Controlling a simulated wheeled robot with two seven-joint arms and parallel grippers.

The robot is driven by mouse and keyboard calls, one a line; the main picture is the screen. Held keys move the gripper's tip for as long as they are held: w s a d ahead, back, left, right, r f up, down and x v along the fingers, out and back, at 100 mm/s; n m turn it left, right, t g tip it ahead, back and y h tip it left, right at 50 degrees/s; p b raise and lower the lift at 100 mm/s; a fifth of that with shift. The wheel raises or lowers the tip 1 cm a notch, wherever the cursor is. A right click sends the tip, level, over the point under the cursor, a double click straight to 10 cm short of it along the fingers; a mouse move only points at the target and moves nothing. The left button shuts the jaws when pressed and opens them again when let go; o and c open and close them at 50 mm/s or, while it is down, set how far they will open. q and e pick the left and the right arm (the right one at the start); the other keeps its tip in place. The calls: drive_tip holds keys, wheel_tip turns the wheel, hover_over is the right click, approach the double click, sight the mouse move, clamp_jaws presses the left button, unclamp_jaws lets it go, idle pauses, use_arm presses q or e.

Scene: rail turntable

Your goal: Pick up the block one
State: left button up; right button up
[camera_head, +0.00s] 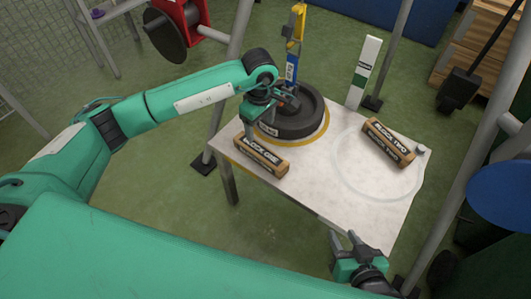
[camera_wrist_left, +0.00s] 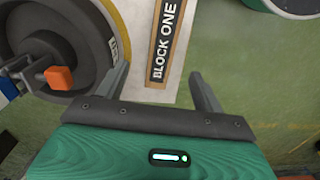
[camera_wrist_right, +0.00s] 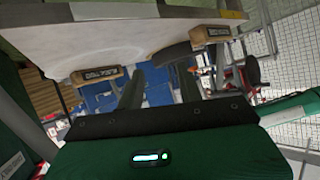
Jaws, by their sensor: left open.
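Block one (camera_head: 261,156) is a wooden bar with a dark label. It lies near the left front edge of the white table. My left gripper (camera_head: 270,112) is open and empty above the table, just behind block one and beside the dark wheel. In the left wrist view, block one (camera_wrist_left: 170,40) lies ahead of the open fingers, its near end showing in the gap between them. I cannot tell the height left between fingers and block. My right gripper (camera_head: 344,238) is open and empty, low at the table's front edge.
The white table (camera_head: 310,183) has free room in its middle. A dark wheel (camera_head: 303,118) stands on a yellow-edged ring, with a yellow and blue upright behind it. Block two (camera_head: 388,143) lies at the right, by a drawn circle. A white and green post (camera_head: 364,70) stands behind.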

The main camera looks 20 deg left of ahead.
sight(260, 150)
use_arm(q)
wheel_tip(260, 150, down, 7)
drive_tip(key=shift+s+r+b, duration=0.1)
drive_tip(key=shift+r+b, duration=0.1)
drive_tip(key=shift+b, duration=0.2)
drive_tip(key=f, duration=0.2)
drive_tip(key=f+b, duration=0.1)
drive_tip(key=f, duration=0.2)
drive_tip(key=shift+s+f, duration=0.2)
drive_tip(key=shift+f, duration=0.4)
use_arm(e)
drive_tip(key=a+t, duration=0.1)
drive_tip(key=a+r+t+y, duration=0.1)
drive_tip(key=shift+w+a+r+t+y, duration=0.1)
drive_tip(key=shift+w+a+t+y, duration=0.05)
drive_tip(key=shift+a+t+y, duration=0.2)
use_arm(q)
drive_tip(key=c, duration=1.3)
drive_tip(key=shift+o, duration=0.2)
drive_tip(key=shift+r, duration=0.15)
